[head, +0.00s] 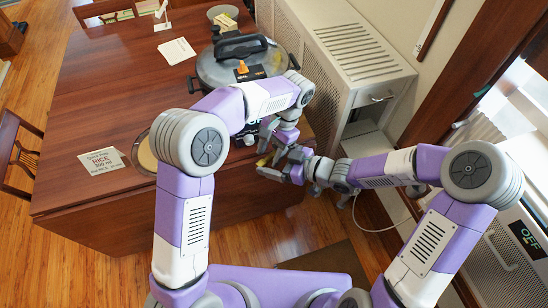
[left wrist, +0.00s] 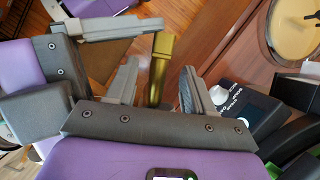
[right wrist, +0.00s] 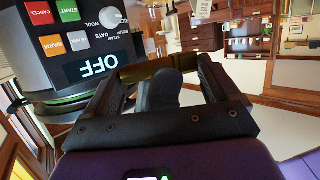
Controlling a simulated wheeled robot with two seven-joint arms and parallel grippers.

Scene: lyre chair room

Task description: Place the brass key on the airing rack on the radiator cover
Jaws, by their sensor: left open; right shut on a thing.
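A brass-coloured bar, which I take for the brass key (left wrist: 160,68), stands between the fingers of my left gripper (left wrist: 158,78) in the left wrist view. Those fingers are open around it. My right gripper (right wrist: 160,70) is shut on the brass key (right wrist: 152,69), held crosswise at its fingertips; a grey finger of my left gripper overlaps it there. In the head view the key (head: 263,161) is small, by the table's near right edge. A pale radiator cover (head: 292,30) with a slatted top (head: 350,48) stands right of the table; I cannot tell whether the slats are a separate airing rack.
The dark wood table (head: 110,75) carries a large grey cooker (head: 238,65), a rice card (head: 102,161) and a round tan board (head: 147,152). A pale cable (head: 375,229) hangs at the right. Wooden floor (head: 110,270) is clear at lower left.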

